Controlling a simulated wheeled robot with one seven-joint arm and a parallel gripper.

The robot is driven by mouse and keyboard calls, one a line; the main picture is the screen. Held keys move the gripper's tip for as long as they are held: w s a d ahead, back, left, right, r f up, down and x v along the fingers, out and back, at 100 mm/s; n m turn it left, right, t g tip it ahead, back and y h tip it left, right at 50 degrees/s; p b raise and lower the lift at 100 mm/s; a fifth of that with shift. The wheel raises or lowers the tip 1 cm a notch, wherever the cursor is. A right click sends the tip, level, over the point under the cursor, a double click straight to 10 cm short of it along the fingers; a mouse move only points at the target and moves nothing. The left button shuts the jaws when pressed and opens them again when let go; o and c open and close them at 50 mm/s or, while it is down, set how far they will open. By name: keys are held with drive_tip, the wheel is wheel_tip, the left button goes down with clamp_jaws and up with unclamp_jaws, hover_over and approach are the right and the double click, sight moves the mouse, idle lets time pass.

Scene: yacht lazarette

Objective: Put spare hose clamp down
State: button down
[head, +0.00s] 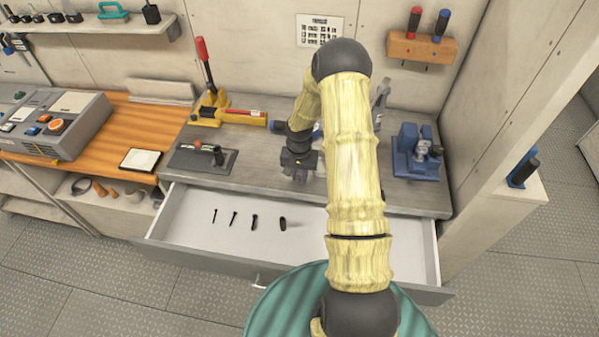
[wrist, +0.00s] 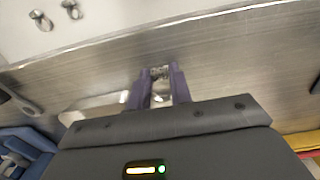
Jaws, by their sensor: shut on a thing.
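My gripper (head: 300,175) hangs over the front part of the grey metal worktop, just behind the open drawer, and is partly hidden by my arm in the head view. In the wrist view its two purple fingers (wrist: 160,87) are shut on a small shiny metal piece (wrist: 159,72), which looks like the hose clamp. Only a bit of it shows between the fingertips. In the head view the clamp cannot be made out. The worktop (wrist: 240,60) lies beneath the fingers; I cannot tell whether the clamp touches it.
The white drawer (head: 185,230) is pulled open and holds several small dark pieces. A blue vise (head: 418,160) stands right on the worktop. A yellow tool with a red lever (head: 215,105) and a dark plate (head: 195,160) sit left. Clear worktop (head: 255,150) lies between.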

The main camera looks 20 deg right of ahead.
sight(299, 177)
drive_tip(key=shift+f, duration=0.2)
drive_tip(key=c, duration=1.3)
unclamp_jaws()
drive_tip(key=shift+o, duration=0.2)
drive_tip(key=shift+r, duration=0.1)
wheel_tip(299, 177, up, 12)
drive_tip(key=b, duration=0.3)
drive_tip(key=shift+r, duration=0.15)
